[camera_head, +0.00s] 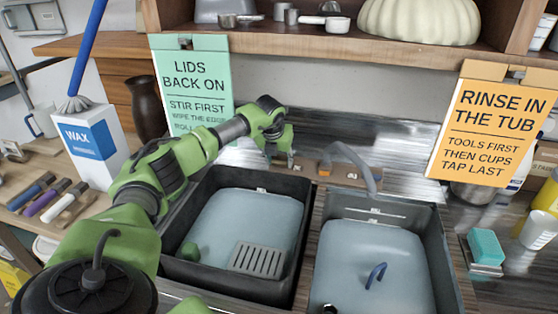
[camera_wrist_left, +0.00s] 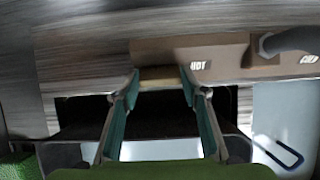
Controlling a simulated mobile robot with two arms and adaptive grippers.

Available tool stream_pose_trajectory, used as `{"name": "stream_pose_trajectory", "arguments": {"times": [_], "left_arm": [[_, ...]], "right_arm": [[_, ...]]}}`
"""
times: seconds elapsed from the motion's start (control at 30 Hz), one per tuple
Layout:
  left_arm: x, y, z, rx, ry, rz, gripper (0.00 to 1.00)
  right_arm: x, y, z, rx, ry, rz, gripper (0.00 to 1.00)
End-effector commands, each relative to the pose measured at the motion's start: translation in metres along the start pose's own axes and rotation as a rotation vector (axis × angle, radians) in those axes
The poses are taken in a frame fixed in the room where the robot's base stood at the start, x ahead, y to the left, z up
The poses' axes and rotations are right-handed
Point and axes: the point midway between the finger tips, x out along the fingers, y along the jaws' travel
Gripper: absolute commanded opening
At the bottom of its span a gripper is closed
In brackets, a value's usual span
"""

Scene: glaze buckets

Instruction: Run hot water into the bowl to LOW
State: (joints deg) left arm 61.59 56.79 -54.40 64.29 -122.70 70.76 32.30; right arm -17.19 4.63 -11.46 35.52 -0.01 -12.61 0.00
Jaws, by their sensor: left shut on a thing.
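My left gripper (camera_head: 290,160) is behind the dark left sink basin. In the left wrist view its fingers (camera_wrist_left: 159,76) close on a small tan tap handle (camera_wrist_left: 159,75), left of the word HOT on a brown tap block (camera_wrist_left: 225,53). The grey curved spout (camera_head: 352,155) rises from the block; its tip hangs over the back of the right basin (camera_head: 441,240). Both the left basin (camera_head: 207,178) and the right one show a smooth pale blue surface inside. No stream is discernible at the spout. No LOW mark is readable. My right gripper is out of view.
A slotted grey grate (camera_head: 257,260) is in the left basin, and a blue hook-like handle (camera_head: 376,275) in the right. A green sign (camera_head: 192,85) and an orange sign (camera_head: 495,125) hang from the shelf (camera_head: 290,40). A WAX box (camera_head: 90,145) stands left, a teal sponge (camera_head: 486,247) right.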

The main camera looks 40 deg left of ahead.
Motion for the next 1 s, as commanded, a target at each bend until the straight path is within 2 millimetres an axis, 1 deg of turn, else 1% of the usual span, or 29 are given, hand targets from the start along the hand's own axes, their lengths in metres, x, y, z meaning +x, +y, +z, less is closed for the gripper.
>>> {"name": "stream_pose_trajectory", "arguments": {"times": [0.2,0.23,0.27,0.3,0.6,0.7,0.77,0.87,1.0], "left_arm": [[0.000,0.000,0.000,0.005,-0.001,0.001,0.19],[0.000,0.000,0.000,0.005,-0.001,0.001,0.45],[0.000,0.000,0.000,0.005,-0.001,0.001,0.53],[0.000,0.000,0.000,0.004,-0.001,0.001,0.57],[0.000,0.000,0.000,0.002,-0.001,0.001,0.57],[-0.005,0.000,0.001,0.001,-0.002,0.000,0.57],[-0.012,0.001,0.001,0.001,-0.004,0.000,0.57],[-0.029,0.001,0.001,0.003,-0.005,0.000,0.57],[-0.061,0.001,0.001,0.002,-0.005,-0.001,0.57]], "right_arm": [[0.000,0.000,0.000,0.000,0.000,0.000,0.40],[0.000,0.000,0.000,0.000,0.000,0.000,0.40],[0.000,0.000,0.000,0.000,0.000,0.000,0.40],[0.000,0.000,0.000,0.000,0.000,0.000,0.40],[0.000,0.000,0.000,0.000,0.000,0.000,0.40],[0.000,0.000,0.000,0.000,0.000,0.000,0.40],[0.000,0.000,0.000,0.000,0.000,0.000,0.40],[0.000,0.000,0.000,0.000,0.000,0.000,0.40],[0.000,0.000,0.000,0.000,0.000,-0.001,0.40]]}}
